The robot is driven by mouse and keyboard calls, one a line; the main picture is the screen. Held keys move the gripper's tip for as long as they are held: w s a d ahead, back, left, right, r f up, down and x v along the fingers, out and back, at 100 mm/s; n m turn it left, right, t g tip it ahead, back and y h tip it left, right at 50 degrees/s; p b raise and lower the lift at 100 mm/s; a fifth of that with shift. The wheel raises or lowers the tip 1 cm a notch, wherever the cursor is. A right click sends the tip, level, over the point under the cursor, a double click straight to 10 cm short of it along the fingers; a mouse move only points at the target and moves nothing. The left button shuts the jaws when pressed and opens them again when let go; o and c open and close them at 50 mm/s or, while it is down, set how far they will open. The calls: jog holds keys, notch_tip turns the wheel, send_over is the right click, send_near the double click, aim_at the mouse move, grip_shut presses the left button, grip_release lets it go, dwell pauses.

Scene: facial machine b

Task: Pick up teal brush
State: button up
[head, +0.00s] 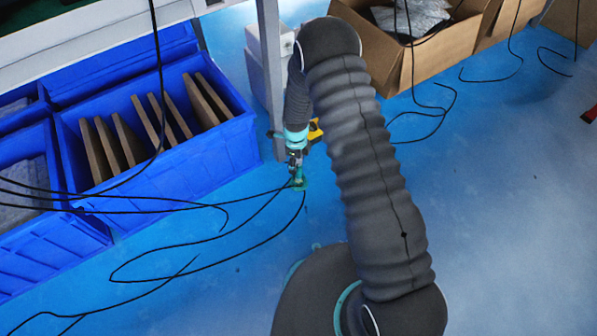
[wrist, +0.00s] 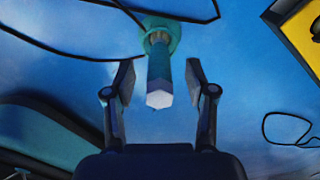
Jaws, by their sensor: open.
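In the wrist view, the teal brush (wrist: 158,72) points its pale faceted end toward the camera, with its wider green end (wrist: 160,34) farther off. My gripper (wrist: 160,78) is open, with one finger on each side of the brush. Gaps show between the brush and both fingers, so it appears untouched. In the head view, my gripper (head: 297,170) points down near the floor beside a grey post. A small green part of the brush (head: 299,184) shows just below the gripper; the rest is hidden or too small to tell.
Blue crates (head: 228,150) with brown dividers stand left of my gripper. A grey post (head: 270,75) is close behind it. A cardboard box (head: 440,60) stands at the upper right. Black cables (head: 210,238) lie across the blue floor, also near the brush. A yellow object (wrist: 300,35) is at the wrist view's right.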

aim_at(299, 170)
jog(key=f, duration=0.2)
jog(key=d+f, duration=0.1)
jog(key=shift+s+f, duration=0.3)
jog(key=shift+f, duration=0.1)
jog(key=shift+a+f, duration=0.1)
jog(key=shift+f, duration=0.25)
grip_shut()
jog(key=shift+r, duration=0.1)
jog(key=shift+w+r, duration=0.1)
jog(key=shift+r, duration=0.5)
notch_tip(299, 170, up, 3)
jog(key=shift+f, duration=0.2)
jog(key=s+d+r, duration=0.2)
jog(key=d+r, duration=0.1)
jog(key=d, duration=0.2)
jog(key=s+d+r+p, duration=0.1)
jog(key=s+d+r, duration=0.1)
jog(key=d+r, duration=0.2)
jog(key=shift+s+d, duration=0.4)
jog(key=shift+d, duration=0.45)
